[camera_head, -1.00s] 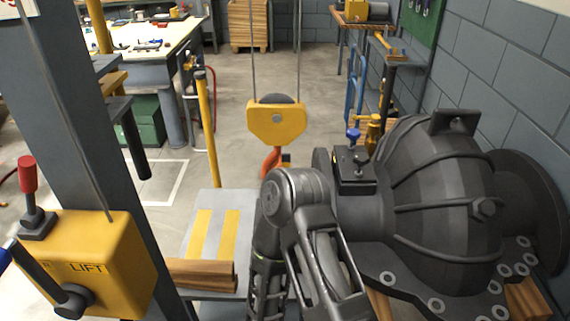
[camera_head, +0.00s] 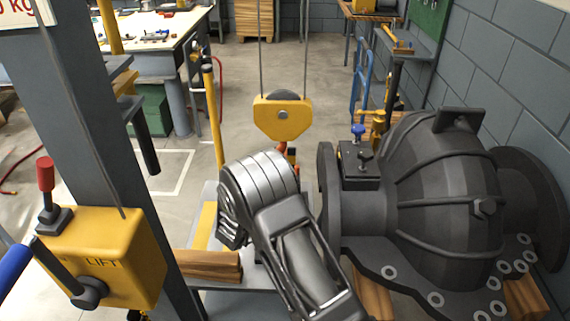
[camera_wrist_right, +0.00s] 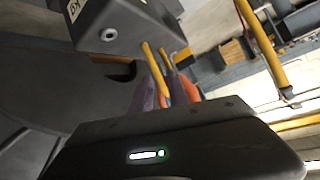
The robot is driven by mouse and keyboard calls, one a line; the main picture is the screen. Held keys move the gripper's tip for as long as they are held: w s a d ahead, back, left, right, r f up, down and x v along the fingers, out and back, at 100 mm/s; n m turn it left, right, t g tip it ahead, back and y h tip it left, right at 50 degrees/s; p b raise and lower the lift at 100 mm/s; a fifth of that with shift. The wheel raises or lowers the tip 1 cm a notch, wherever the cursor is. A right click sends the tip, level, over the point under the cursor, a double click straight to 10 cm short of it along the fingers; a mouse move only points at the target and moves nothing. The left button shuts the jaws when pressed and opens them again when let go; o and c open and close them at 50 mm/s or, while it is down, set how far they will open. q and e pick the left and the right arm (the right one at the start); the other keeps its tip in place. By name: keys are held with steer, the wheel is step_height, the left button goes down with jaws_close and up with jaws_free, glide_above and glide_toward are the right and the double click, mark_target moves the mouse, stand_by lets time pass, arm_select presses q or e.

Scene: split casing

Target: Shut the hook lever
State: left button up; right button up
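The yellow hook block (camera_head: 283,118) hangs on two cables in the middle of the head view. Part of an orange-red hook (camera_head: 284,149) shows below it; the rest is behind my right arm. I cannot make out a lever on the hook. My right gripper is hidden in the head view. In the right wrist view, the gripper's dark housing (camera_wrist_right: 170,145) fills the bottom, with purple, yellow and orange parts beyond it. I cannot tell whether the fingers are open or hold anything. My left gripper is out of view.
The large dark casing (camera_head: 440,190) stands right, with a small black box (camera_head: 358,165) bearing a T-handle. The yellow LIFT box (camera_head: 110,258) with a red-knobbed lever (camera_head: 45,175) and a crank is at left. Wooden blocks (camera_head: 210,264) lie near my arm.

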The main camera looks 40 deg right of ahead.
steer(key=w+d+r+m+g+h, duration=0.1)
steer(key=d+r+m, duration=0.3)
steer(key=r, duration=0.5)
steer(key=shift+w+r+h, duration=0.35)
steer(key=shift+w+h, duration=0.1)
steer(key=shift+h, duration=0.45)
steer(key=shift+d, duration=0.1)
steer(key=p+x, duration=0.1)
steer(key=x, duration=0.6)
steer(key=shift+w+d+f, duration=0.1)
steer(key=shift+d+f, duration=0.1)
steer(key=shift+d, duration=0.05)
jaws_close()
